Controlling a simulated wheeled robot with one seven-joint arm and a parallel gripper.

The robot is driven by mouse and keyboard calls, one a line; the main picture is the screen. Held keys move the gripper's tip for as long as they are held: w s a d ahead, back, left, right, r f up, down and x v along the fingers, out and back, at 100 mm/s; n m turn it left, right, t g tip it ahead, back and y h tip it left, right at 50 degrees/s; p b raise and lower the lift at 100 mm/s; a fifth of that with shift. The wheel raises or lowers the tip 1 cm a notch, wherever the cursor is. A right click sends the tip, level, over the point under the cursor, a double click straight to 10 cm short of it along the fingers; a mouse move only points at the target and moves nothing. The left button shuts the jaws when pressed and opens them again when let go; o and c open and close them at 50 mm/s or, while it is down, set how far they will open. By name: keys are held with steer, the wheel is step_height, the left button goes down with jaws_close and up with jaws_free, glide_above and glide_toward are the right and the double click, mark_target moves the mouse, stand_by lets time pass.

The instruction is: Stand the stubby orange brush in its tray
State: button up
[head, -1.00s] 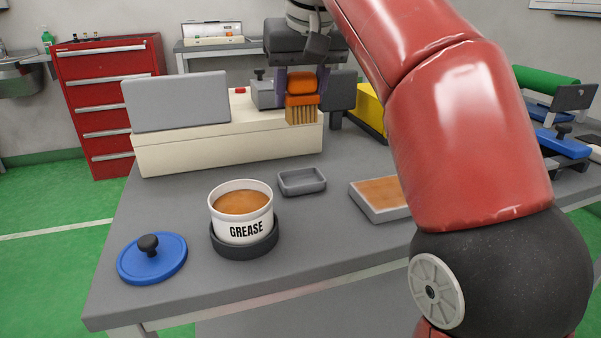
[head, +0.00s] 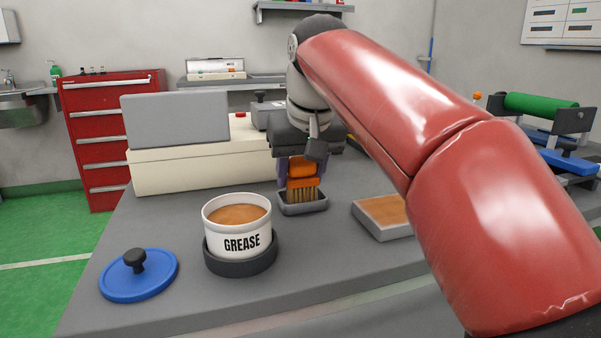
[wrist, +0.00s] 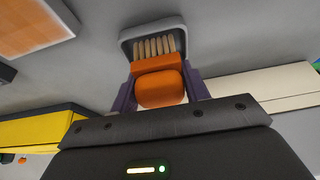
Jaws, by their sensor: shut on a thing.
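The stubby orange brush (head: 303,180) is upright, bristles down, in my gripper (head: 300,172). Its bristle tips are at the small grey tray (head: 312,209), within the tray's outline; I cannot tell whether they touch its floor. In the wrist view the brush (wrist: 160,86) sits between the purple fingers of my gripper (wrist: 160,92), and its pale bristles overlap the inside of the tray (wrist: 128,40). My gripper is shut on the brush's orange handle.
A white grease pot (head: 238,228) stands in a dark round holder left of the tray. A blue lid (head: 140,278) lies further left. A shallow tray with an orange-brown surface (head: 380,214) is to the right. A cream box (head: 195,168) stands behind.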

steer(key=shift+f, duration=0.3)
steer(key=o, duration=0.9)
steer(key=p+v, duration=0.4)
steer(key=v, duration=0.8)
steer(key=shift+r, duration=0.3)
